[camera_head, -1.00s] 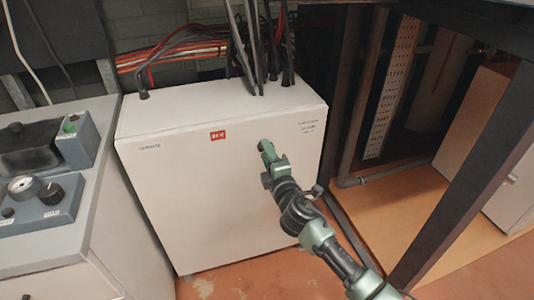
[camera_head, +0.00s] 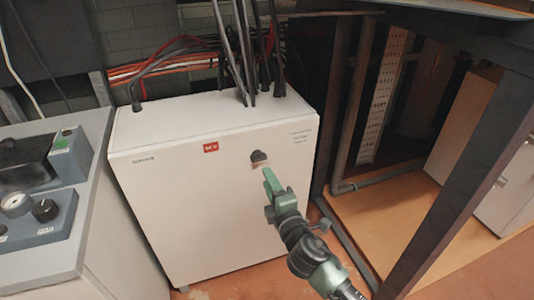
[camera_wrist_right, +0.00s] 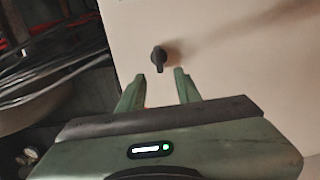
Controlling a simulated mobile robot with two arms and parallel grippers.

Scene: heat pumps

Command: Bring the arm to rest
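My right gripper (camera_head: 268,178) is in front of the white cabinet (camera_head: 190,215), a little below a black knob (camera_head: 259,156) on its front face. In the right wrist view the gripper (camera_wrist_right: 160,78) has its two green fingers apart with nothing between them. The black knob (camera_wrist_right: 158,58) shows just beyond the fingertips, apart from them. My left gripper is in neither view.
A grey console (camera_head: 45,180) with a gauge and knobs stands at the left. Black cables (camera_head: 245,60) run up from the cabinet top. A dark slanted post (camera_head: 465,180) stands at the right. Reddish floor shows below the cabinet.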

